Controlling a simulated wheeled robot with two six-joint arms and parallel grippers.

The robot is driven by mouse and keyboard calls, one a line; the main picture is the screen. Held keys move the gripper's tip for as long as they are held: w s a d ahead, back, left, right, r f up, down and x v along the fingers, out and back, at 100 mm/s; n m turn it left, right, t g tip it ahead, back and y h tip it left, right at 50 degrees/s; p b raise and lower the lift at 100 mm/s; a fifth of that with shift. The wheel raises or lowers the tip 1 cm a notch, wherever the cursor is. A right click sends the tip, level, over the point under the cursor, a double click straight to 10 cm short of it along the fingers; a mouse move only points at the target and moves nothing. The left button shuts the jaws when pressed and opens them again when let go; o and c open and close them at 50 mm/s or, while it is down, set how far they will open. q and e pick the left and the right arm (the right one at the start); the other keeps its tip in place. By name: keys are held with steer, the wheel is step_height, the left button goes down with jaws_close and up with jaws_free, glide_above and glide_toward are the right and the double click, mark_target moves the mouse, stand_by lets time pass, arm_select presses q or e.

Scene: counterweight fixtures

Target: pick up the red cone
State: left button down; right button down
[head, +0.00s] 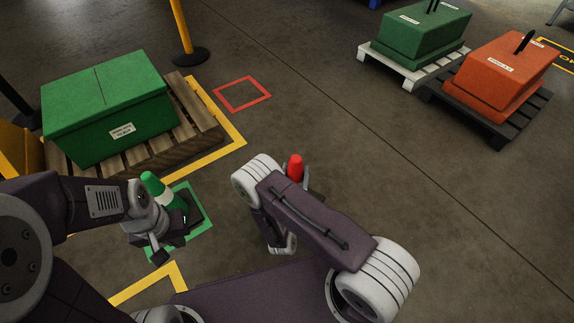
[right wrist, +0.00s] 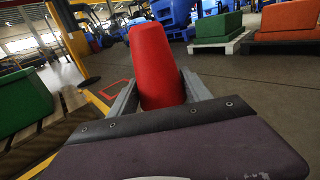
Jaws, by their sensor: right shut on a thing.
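The red cone (head: 295,168) shows just behind my right forearm in the head view, with its lower part hidden. In the right wrist view the red cone (right wrist: 157,65) stands between the two fingers of my right gripper (right wrist: 158,95), which is shut on it. Its base is hidden there, and I cannot tell whether it is clear of the floor. My left gripper (head: 160,228) is at the near side of a green cone with a white band (head: 155,188). The wrist hides its fingers, so I cannot tell whether they are open or touch that cone.
A green square (head: 207,226) is under the green cone. A red floor outline (head: 241,94) is empty. A green block (head: 110,105) sits on a wooden pallet at left. Green (head: 425,30) and orange (head: 505,75) weights rest on pallets at right. The middle floor is clear.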

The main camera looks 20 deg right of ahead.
steer(key=s+d+r+p, duration=0.3)
steer(key=s+r, duration=0.1)
steer(key=s, duration=0.1)
steer(key=shift+s+d+p, duration=0.15)
steer(key=shift+d+p, duration=0.15)
steer(key=shift+p, duration=0.05)
steer(key=shift+f, duration=0.1)
